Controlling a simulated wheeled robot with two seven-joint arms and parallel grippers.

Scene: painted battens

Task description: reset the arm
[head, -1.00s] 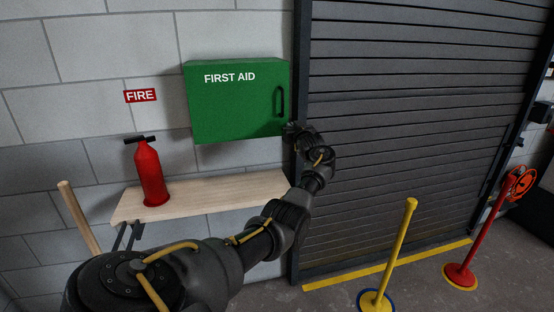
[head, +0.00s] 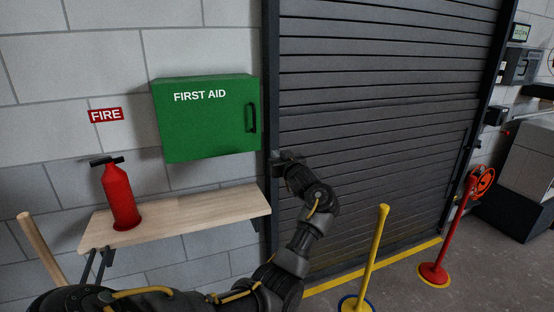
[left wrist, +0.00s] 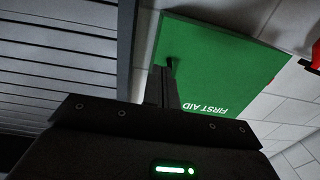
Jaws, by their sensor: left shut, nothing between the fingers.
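My left arm reaches up from the bottom of the head view. Its gripper (head: 284,157) is in front of the door frame, right of and below the handle (head: 252,117) of the green first aid cabinet (head: 205,130). The gripper is apart from the handle. In the left wrist view the shut, empty fingers (left wrist: 166,88) stand before the upside-down cabinet (left wrist: 225,65). The cabinet door is closed. My right gripper is in neither view.
A red fire extinguisher (head: 119,195) stands on a wooden wall shelf (head: 190,216) below the cabinet. A grey roller shutter (head: 380,110) fills the middle. A yellow post (head: 372,255) and a red post (head: 450,228) stand on the floor at right.

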